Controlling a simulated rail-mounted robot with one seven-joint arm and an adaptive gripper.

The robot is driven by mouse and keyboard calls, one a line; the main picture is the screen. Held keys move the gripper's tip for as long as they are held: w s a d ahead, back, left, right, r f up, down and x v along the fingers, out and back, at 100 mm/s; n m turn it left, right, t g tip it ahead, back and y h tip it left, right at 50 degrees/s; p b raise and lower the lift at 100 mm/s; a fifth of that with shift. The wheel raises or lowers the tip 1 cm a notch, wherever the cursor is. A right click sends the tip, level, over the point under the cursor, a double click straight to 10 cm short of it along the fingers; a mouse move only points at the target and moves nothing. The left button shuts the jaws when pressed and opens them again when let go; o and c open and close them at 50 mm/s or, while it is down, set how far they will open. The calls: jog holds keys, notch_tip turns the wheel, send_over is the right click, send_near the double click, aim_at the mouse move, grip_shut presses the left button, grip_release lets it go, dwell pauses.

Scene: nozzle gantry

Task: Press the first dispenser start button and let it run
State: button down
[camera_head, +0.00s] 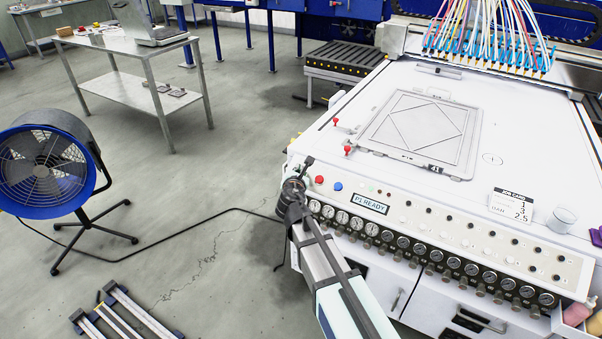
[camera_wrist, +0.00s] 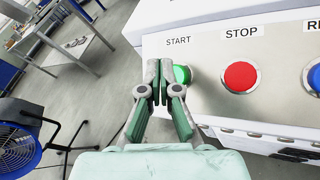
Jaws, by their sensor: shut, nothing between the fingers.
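The green start button (camera_wrist: 182,74) sits under the label START in the wrist view, partly hidden behind my fingers. My gripper (camera_wrist: 158,85) is shut and empty, its fingertips overlapping the button's left side in the picture; I cannot tell whether they touch it. In the head view my gripper (camera_head: 298,176) is at the left end of the machine's front panel, and the green button is hidden there. The red stop button (camera_wrist: 240,76) is to the right of the start button, and it also shows in the head view (camera_head: 319,180). A display (camera_head: 370,203) reads "P1 READY".
A blue button (camera_head: 338,186) is right of stop. Gauges (camera_head: 403,242) line the panel's lower edge. Two red-topped knobs (camera_head: 347,150) stand on the machine top near a square frame (camera_head: 373,148). A fan (camera_head: 43,165) stands on the floor at left, its cable running toward the machine.

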jog(key=shift+w+d+f, duration=0.1)
jog(key=shift+w+f, duration=0.1)
jog(key=shift+f, duration=0.15)
